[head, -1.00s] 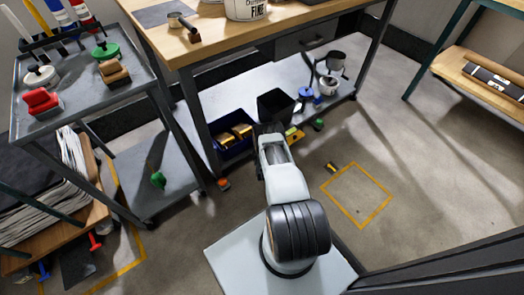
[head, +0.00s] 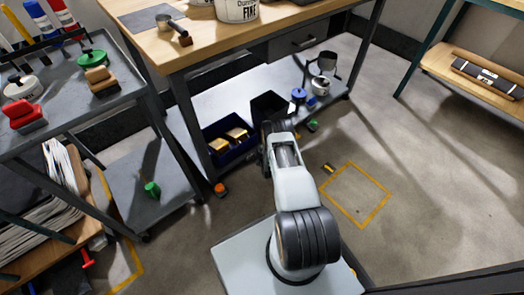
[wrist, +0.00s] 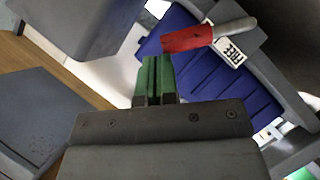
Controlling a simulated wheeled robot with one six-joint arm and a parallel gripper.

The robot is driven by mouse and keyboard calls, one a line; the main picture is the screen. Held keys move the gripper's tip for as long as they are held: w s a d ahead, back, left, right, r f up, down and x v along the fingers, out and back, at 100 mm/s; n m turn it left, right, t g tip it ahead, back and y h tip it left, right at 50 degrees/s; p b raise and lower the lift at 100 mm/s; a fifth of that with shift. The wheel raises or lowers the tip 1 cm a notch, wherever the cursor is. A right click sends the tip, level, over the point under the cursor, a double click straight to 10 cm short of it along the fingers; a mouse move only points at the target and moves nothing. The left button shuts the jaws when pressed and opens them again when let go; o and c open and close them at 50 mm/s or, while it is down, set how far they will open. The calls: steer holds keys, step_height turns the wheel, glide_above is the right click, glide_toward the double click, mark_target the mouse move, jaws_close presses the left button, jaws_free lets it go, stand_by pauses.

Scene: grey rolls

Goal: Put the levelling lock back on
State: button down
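A lever with a red grip and a pale grey end (wrist: 205,36) shows at the top of the wrist view. It lies across a blue ribbed surface (wrist: 205,80), beside a white label reading FREE (wrist: 230,52). I cannot pick out the lever or its label in the head view. My gripper (wrist: 158,62) has two green-faced fingers close together, shut, with nothing visible between them. Its tips lie below and left of the red grip in the picture and look apart from it. In the head view my arm reaches toward the workbench's lower shelf, and its fingers are hidden.
The workbench (head: 165,52) stands ahead, with a blue bin (head: 232,152) and a black bin (head: 270,106) on its lower shelf. A grey trolley (head: 75,105) stands left. An orange-topped item (head: 220,190) lies on the floor. Floor to the right is mostly open, with a yellow-taped square (head: 355,195).

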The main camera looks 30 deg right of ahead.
steer(key=shift+d+r, duration=0.1)
steer(key=shift+r, duration=0.05)
steer(key=w+a+r+p+v, duration=0.1)
steer(key=r+p+v, duration=0.1)
steer(key=p+v, duration=0.5)
steer(key=shift+a+v, duration=0.35)
steer(key=shift+v, duration=2.5)
steer(key=shift+w, duration=0.1)
